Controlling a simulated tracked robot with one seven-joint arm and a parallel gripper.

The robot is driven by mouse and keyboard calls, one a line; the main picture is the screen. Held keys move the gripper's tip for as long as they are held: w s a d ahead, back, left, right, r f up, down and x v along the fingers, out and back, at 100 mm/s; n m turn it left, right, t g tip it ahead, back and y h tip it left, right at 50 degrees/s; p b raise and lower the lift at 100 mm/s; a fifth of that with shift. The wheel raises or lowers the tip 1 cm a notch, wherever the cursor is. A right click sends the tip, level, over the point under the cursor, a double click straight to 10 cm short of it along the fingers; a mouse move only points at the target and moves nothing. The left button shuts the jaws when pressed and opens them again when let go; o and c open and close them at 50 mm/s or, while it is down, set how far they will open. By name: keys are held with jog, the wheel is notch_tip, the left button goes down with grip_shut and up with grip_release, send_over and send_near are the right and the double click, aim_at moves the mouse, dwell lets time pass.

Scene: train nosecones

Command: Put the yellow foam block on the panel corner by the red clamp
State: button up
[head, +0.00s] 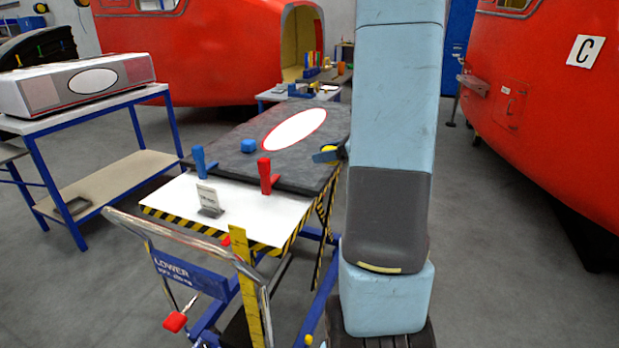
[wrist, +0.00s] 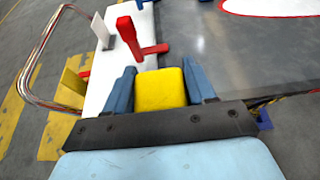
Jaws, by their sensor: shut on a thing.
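My gripper (wrist: 160,80) is shut on the yellow foam block (wrist: 160,92), one blue finger on each side of it. In the head view my gripper (head: 329,155) is at the panel's right edge, and a little of the yellow block (head: 332,148) shows; my arm hides the rest. The dark grey panel (head: 222,159) with a white oval lies on the cart. The red clamp (head: 265,177) stands upright at its near edge. In the wrist view the red clamp (wrist: 130,36) is just beyond the block, to the left. I cannot tell whether the block touches the panel.
A blue clamp (head: 200,160) stands at the panel's near left corner, and a blue block (head: 248,146) lies on the panel. A small white sign (head: 208,199) stands on the cart's white top (head: 165,196). A blue-framed table (head: 100,107) is at left.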

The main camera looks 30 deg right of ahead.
send_over(308, 184)
jog(key=f, duration=0.5)
jog(key=shift+s+d+f, duration=0.1)
jog(key=shift+s+f, duration=0.25)
jog(key=shift+w+f, duration=0.2)
jog(key=shift+f, duration=1.55)
jog(key=shift+f, duration=0.1)
jog(key=o, duration=1)
